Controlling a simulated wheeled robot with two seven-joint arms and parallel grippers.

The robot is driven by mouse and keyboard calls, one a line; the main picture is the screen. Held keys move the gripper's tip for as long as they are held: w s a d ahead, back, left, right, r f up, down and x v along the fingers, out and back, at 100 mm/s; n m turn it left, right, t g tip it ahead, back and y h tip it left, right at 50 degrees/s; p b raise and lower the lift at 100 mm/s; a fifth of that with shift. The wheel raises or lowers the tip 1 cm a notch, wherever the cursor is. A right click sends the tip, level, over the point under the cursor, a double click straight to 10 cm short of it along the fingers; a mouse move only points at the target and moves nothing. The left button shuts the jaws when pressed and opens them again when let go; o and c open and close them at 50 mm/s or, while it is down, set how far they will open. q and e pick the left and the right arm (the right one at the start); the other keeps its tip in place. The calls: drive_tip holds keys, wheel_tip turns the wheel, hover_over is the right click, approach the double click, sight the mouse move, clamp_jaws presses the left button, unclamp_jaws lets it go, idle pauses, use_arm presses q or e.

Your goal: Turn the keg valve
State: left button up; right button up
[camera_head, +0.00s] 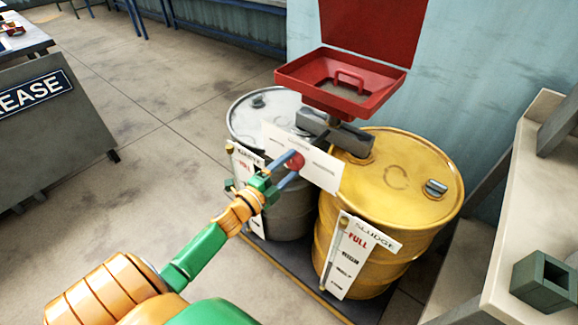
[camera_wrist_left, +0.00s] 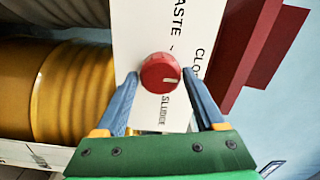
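The keg valve is a round red knob (camera_head: 296,160) on a white label plate (camera_head: 322,172), in front of a grey pipe block (camera_head: 338,130) between two drums. In the left wrist view the red knob (camera_wrist_left: 160,73) has a white mark pointing right. The white plate (camera_wrist_left: 150,25) there shows partly hidden lettering, including "SLUDGE". My left gripper (camera_head: 287,169) is at the knob. My right gripper is out of view.
A red funnel tray (camera_head: 375,102) with a raised lid stands above the pipe block. A yellow drum (camera_head: 405,185) labelled sludge is at right, a dark grey drum (camera_head: 290,215) behind my gripper. A pale ledge (camera_head: 510,225) bounds the right side.

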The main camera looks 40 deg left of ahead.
use_arm(q)
drive_tip(key=shift+o, duration=1.1)
drive_tip(key=s, duration=0.7)
drive_tip(key=shift+a, duration=0.3)
